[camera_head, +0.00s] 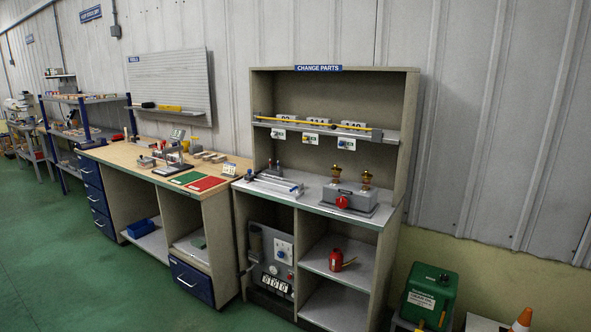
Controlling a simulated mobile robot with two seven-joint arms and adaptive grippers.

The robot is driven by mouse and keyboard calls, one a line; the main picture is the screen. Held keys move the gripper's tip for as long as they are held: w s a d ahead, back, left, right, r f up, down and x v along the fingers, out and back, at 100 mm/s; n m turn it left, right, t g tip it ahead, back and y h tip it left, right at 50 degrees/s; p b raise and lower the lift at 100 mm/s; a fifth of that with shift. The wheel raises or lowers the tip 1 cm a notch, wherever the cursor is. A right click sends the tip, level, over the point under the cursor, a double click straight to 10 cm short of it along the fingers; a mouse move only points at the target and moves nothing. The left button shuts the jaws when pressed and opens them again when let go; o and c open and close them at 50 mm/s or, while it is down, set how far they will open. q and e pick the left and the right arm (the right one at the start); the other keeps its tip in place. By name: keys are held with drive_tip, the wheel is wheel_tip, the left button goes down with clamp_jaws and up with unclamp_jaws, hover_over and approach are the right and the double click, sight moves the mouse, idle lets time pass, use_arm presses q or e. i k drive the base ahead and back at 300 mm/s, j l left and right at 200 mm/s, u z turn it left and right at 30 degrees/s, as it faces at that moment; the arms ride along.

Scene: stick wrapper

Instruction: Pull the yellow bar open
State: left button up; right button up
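A long thin yellow bar (314,125) runs across the front of the upper shelf in the "CHANGE PARTS" cabinet (411,95). It ends at a dark grey fitting (376,135) at the right end of the shelf. Light grey blocks with dark markings (353,125) sit behind the bar, and small tags hang from the shelf edge below it. Neither of my grippers shows in the head view.
A workbench (140,153) with red and green mats and blue drawers stands to the left. The cabinet's counter holds a grey unit with a red knob (342,202). A green container (428,294) and an orange cone (522,320) stand at the right. Green floor lies open at front left.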

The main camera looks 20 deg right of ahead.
sight(334, 127)
drive_tip(key=z, duration=0.25)
drive_tip(key=i+l, duration=0.6)
drive_tip(key=l, duration=0.15)
drive_tip(key=i+l, duration=0.6)
drive_tip(key=l, duration=0.2)
drive_tip(key=i+l+z, duration=0.1)
drive_tip(key=i+l, duration=0.5)
drive_tip(key=l, duration=0.15)
